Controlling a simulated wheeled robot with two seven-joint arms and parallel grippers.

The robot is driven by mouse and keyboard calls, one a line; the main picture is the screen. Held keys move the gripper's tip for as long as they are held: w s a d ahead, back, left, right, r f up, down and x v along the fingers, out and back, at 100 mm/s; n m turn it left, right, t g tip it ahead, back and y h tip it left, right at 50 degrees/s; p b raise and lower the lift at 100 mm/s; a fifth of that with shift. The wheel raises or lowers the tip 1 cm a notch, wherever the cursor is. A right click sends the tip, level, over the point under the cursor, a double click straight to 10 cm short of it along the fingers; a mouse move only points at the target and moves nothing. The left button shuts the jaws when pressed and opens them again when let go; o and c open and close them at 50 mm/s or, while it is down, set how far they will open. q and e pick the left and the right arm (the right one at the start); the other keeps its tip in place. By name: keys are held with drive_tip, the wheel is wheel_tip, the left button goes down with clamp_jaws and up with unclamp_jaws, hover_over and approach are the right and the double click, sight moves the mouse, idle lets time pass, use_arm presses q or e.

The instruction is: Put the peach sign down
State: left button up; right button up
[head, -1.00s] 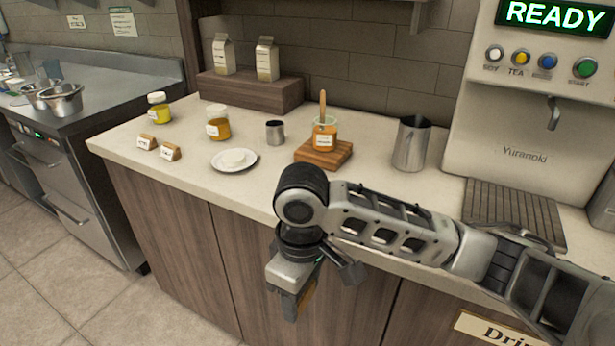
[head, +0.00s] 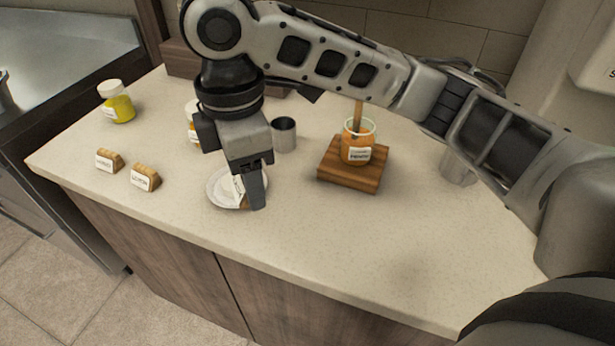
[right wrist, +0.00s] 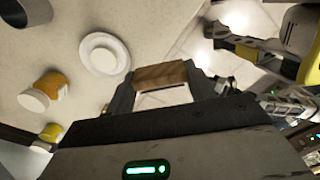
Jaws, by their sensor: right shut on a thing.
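My right gripper (head: 254,190) points down over the counter and is shut on a small wooden sign with a white label (head: 239,190). Its lettering is unreadable, so I cannot confirm it is the peach sign. In the right wrist view the sign's wood (right wrist: 161,75) sits between the fingers. In the head view it overlaps the white plate (head: 217,180); in the wrist view the plate (right wrist: 90,39) is apart from it. Its height over the counter is unclear. Two similar signs, one left (head: 109,160) and one right (head: 145,177), stand on the counter.
An orange labelled jar (head: 356,143) with a wooden stick stands on a wooden board (head: 350,179). A metal cup (head: 284,134) and a yellow jar (head: 118,103) stand farther back. Another jar (right wrist: 45,90) is partly hidden by my arm. The counter front right of the plate is clear.

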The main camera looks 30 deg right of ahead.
drive_tip(key=shift+w+d+f, duration=0.1)
drive_tip(key=shift+w+d, duration=0.15)
drive_tip(key=shift+d, duration=0.05)
drive_tip(key=s+d+f, duration=0.1)
drive_tip(key=d+f, duration=0.2)
drive_tip(key=d, duration=0.4)
drive_tip(key=b, duration=0.2)
hover_over(336, 214)
drive_tip(key=a, duration=0.1)
wheel_tip(336, 214, down, 5)
drive_tip(key=shift+f, duration=0.1)
drive_tip(key=shift+d+f, duration=0.3)
drive_tip(key=shift+f, duration=0.1)
drive_tip(key=f, duration=0.3)
drive_tip(key=shift+d+f, duration=0.15)
drive_tip(key=shift+d, duration=0.1)
use_arm(q)
drive_tip(key=shift+s+d+f, duration=0.2)
drive_tip(key=shift+d+f, duration=0.05)
drive_tip(key=shift+f, duration=0.25)
use_arm(e)
drive_tip(key=shift+f, duration=0.15)
use_arm(q)
drive_tip(key=shift+r, duration=0.1)
use_arm(e)
drive_tip(key=shift+f, duration=0.15)
drive_tip(key=o, duration=1)
